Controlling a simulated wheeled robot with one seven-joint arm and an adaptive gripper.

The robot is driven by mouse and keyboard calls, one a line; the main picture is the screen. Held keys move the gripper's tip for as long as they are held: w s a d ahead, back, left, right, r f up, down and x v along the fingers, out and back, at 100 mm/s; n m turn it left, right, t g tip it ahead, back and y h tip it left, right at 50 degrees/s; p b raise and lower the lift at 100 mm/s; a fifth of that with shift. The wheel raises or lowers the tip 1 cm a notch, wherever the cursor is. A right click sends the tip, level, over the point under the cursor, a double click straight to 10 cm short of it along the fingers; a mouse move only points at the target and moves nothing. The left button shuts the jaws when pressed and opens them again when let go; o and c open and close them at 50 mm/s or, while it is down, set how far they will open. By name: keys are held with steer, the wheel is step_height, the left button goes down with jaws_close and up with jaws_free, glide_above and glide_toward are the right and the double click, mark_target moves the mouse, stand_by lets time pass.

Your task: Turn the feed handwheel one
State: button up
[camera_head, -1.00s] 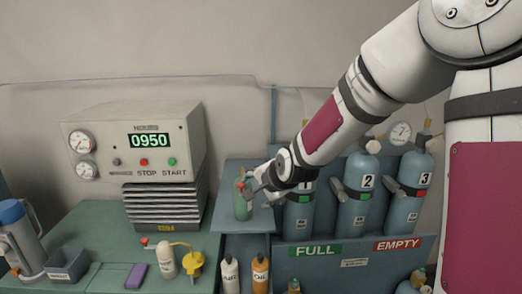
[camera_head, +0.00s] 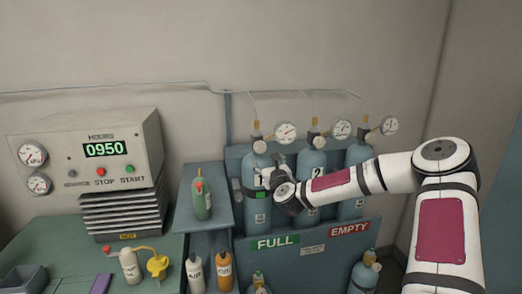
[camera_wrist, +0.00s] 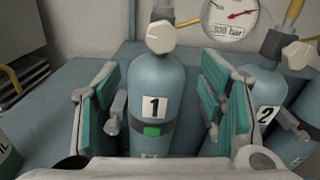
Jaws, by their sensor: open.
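Cylinder one (camera_wrist: 157,72) is a blue-grey bottle with a white "1" label and a green tag, upright in the rack; it also shows in the head view (camera_head: 257,165). Its pale faceted handwheel (camera_wrist: 160,37) sits at the valve on top, at the upper middle of the wrist view; in the head view the handwheel (camera_head: 259,147) is small. My gripper (camera_wrist: 160,105) is open and empty, its teal-padded fingers on either side of cylinder one in the wrist view, below the handwheel. In the head view my gripper (camera_head: 274,186) is in front of the cylinder. Whether the fingers touch it is unclear.
Cylinder two (camera_wrist: 253,90) stands close on the right, with its own handwheel (camera_wrist: 298,55). A pressure gauge (camera_wrist: 230,18) is above and between them. A green bottle (camera_head: 201,201) stands on the shelf to the left. The control box (camera_head: 90,158) is further left.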

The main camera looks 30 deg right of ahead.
mark_target(260, 148)
steer(key=b+x, duration=0.1)
steer(key=x, duration=1.2)
steer(key=shift+w+d, duration=0.25)
steer(key=shift+w, duration=0.1)
steer(key=shift+c, duration=0.5)
steer(key=c, duration=1.1)
